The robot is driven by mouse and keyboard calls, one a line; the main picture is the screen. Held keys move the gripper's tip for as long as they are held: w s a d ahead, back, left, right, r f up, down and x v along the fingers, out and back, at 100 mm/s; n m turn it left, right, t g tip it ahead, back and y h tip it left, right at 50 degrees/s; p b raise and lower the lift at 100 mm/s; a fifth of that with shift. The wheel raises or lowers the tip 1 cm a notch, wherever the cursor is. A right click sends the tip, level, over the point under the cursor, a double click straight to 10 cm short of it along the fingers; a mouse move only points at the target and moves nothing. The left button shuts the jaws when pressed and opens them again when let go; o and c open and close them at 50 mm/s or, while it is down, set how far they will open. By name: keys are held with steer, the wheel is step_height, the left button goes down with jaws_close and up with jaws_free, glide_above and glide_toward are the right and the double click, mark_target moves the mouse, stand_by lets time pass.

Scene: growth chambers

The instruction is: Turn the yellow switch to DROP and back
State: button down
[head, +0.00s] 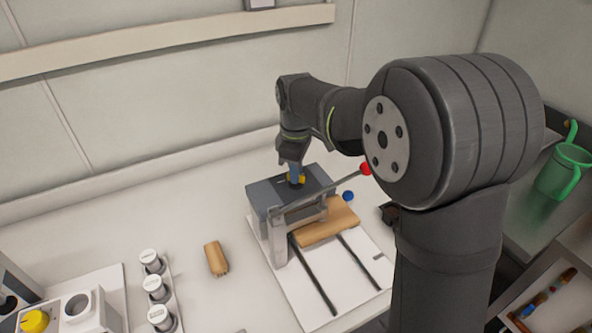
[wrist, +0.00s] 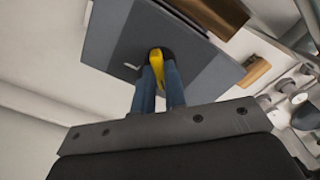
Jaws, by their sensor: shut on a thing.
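The yellow switch (wrist: 156,67) sits on the top face of a dark grey box (head: 268,194). In the wrist view the box's grey face (wrist: 120,30) fills the upper middle. My gripper (wrist: 160,88) has its two blue fingers shut on the switch, one on each side. In the head view my gripper (head: 296,174) points down onto the box top, and a bit of yellow (head: 302,179) shows beside the fingers. The switch's markings cannot be read in either view, so I cannot tell which position it points to.
A metal lever with a red knob (head: 365,169) runs along the box's front. A tan block (head: 330,222) lies on the white board beside the box. A blue knob (head: 348,196) is near it. Another tan piece (head: 216,258) and several white-capped vials (head: 155,287) stand left. A green jug (head: 563,172) is far right.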

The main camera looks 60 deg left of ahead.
steer(key=c, duration=1.5)
jaws_free()
step_height(320, 180, up, 18)
steer(key=shift+f, duration=0.25)
steer(key=shift+f, duration=0.15)
step_height(320, 180, down, 17)
steer(key=shift+f, duration=0.15)
steer(key=shift+r, duration=0.2)
